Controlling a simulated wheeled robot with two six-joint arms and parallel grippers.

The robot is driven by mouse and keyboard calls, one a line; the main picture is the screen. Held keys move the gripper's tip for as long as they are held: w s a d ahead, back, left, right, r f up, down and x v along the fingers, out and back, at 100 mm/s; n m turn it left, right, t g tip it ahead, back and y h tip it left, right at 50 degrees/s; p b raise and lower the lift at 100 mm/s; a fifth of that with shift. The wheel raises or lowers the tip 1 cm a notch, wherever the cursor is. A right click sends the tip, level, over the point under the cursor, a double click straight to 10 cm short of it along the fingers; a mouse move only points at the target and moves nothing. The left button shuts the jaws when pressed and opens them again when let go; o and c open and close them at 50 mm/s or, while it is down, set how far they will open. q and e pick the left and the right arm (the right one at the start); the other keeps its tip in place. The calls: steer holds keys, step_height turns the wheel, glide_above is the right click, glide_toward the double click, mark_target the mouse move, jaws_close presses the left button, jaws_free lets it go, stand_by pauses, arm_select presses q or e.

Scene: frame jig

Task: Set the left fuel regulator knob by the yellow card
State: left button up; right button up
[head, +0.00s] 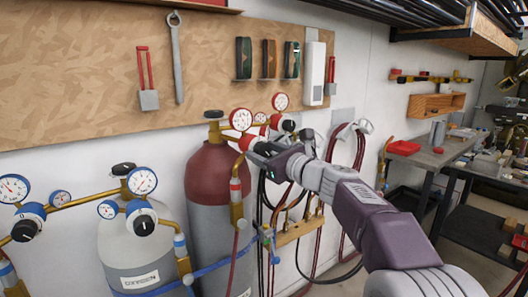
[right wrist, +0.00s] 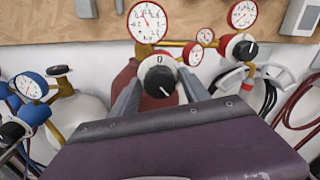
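The left fuel regulator, with a red body and white gauges, is above the dark red cylinder (head: 208,177). Its black knob (right wrist: 159,80) has a white pointer line, pointing toward lower right in the right wrist view. A white dial ring marked 0 is behind it. My right gripper (head: 257,152) is at this regulator and hides most of the knob in the head view. Its two fingers stand apart on either side of the knob; I cannot tell if they touch it. I do not make out a yellow card. My left gripper is not in view.
A second red regulator (right wrist: 238,47) is close on the right. Blue oxygen regulators (head: 139,217) on a grey cylinder stand at left. Hoses hang below my right arm. A board with tools (head: 179,60) is behind; a workbench (head: 448,150) is at right.

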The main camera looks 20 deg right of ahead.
steer(key=v, duration=0.9)
steer(key=shift+b, duration=0.35)
steer(key=shift+r, duration=0.1)
